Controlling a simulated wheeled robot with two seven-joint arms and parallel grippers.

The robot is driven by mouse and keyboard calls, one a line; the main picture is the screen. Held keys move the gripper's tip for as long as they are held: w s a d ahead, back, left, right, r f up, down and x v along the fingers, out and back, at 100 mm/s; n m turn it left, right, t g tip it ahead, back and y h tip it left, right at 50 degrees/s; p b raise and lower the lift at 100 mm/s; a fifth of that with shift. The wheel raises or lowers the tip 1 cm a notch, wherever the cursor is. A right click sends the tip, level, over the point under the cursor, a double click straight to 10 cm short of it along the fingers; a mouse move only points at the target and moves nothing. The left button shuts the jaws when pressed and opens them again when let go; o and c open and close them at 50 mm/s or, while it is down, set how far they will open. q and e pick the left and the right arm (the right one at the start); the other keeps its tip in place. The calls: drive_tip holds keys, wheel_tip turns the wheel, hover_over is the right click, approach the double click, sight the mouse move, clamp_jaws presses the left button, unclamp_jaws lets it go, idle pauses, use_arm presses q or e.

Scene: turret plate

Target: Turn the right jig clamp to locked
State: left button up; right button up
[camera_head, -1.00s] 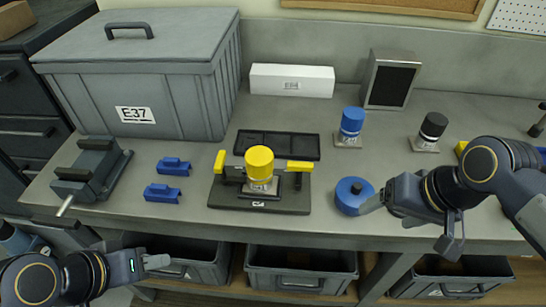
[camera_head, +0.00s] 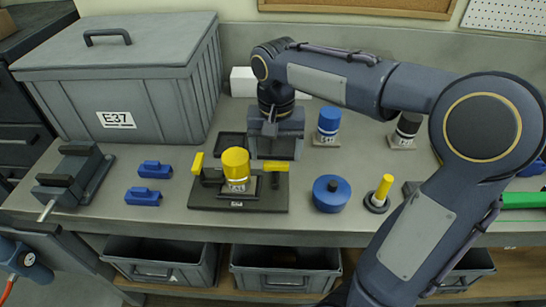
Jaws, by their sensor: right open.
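The dark jig base (camera_head: 215,200) stands on the bench with a yellow-topped cylinder (camera_head: 236,163) upright at its middle. The left jig clamp (camera_head: 196,163) has a yellow lever pointing more toward the back. My right gripper (camera_head: 274,152) reaches down from above, just behind the right clamp in the picture. It is open, and no object shows between its fingers. Whether it touches the lever cannot be told. My left gripper is out of view.
A blue round part (camera_head: 332,194) and a yellow peg (camera_head: 383,189) stand right of the jig. Blue blocks (camera_head: 143,197) and a dark vise (camera_head: 72,178) lie left. A grey E37 bin (camera_head: 150,95) stands behind. My right arm covers the right side.

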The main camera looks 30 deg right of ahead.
sight(276, 169)
drive_tip(key=shift+f, duration=1.45)
drive_tip(key=c, duration=1)
